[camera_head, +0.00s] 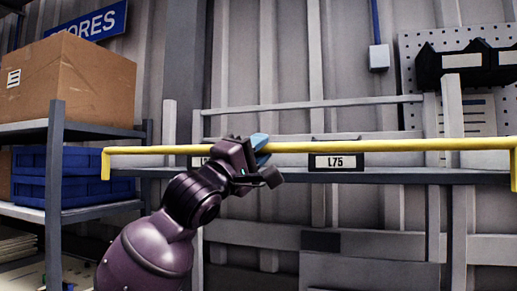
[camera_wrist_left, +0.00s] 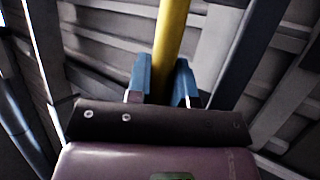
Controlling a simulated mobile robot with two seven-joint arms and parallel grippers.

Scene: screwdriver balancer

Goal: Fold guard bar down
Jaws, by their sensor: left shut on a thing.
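The guard bar (camera_head: 390,146) is a long yellow rail running across the head view, with short ends bent downward at the left and right. It stands raised in front of a grey shelf frame. My left gripper (camera_head: 261,150) is shut on the bar, left of its middle. In the left wrist view the yellow bar (camera_wrist_left: 171,40) passes between the blue fingertips (camera_wrist_left: 162,82). The part of the bar inside the jaws is partly hidden. My right gripper does not show.
A shelf edge (camera_head: 400,177) with an L75 label (camera_head: 336,162) lies just behind and below the bar. At the left, a rack holds a cardboard box (camera_head: 75,80) and blue crates (camera_head: 75,172). A pegboard (camera_head: 410,60) with dark bins hangs at the upper right.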

